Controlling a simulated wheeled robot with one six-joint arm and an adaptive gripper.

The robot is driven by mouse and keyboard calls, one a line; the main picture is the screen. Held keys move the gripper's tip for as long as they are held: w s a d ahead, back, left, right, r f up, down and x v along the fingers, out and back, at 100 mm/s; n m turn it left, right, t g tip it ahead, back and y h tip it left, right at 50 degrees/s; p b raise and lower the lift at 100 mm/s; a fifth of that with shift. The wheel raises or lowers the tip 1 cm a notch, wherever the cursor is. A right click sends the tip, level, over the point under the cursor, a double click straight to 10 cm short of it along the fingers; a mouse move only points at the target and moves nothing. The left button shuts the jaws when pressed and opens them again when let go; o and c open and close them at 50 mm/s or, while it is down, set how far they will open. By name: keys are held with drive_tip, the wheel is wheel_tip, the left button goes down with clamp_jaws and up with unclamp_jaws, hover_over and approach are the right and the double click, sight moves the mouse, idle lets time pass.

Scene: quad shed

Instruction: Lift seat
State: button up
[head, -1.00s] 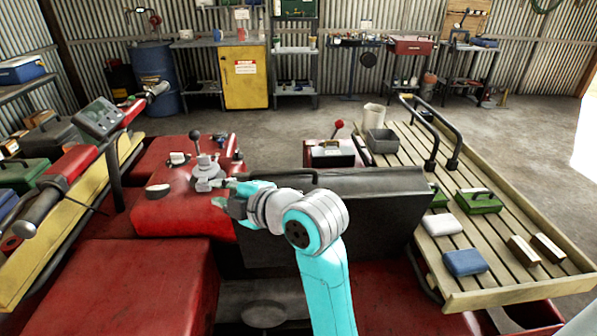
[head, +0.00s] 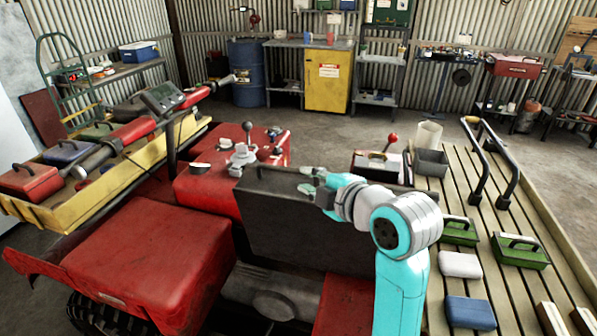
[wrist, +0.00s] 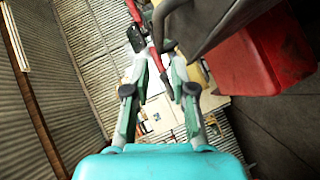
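The seat (head: 290,225) is a dark grey padded slab standing raised and steeply tilted over the red quad body, with a black handle bar along its top edge. My gripper (head: 308,182) is at the seat's upper edge in the head view, overlapping it there. In the wrist view, my gripper (wrist: 160,62) has its two green-grey fingers apart with nothing held between them. The dark seat (wrist: 225,22) shows at the upper right, to the right of the fingers. Whether a finger touches the seat cannot be told. My arm hides the seat's right part.
A slatted wooden rack (head: 476,275) with green cases, cloths and a grey bin (head: 431,163) lies to the right. A yellow front rack (head: 60,190) and handlebars (head: 135,128) are at left. A red fender (head: 150,245) fills the lower left. Concrete floor beyond is open.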

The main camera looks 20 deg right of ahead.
sight(289, 171)
drive_tip(key=x, duration=1)
drive_tip(key=shift+w+d, duration=0.1)
clamp_jaws()
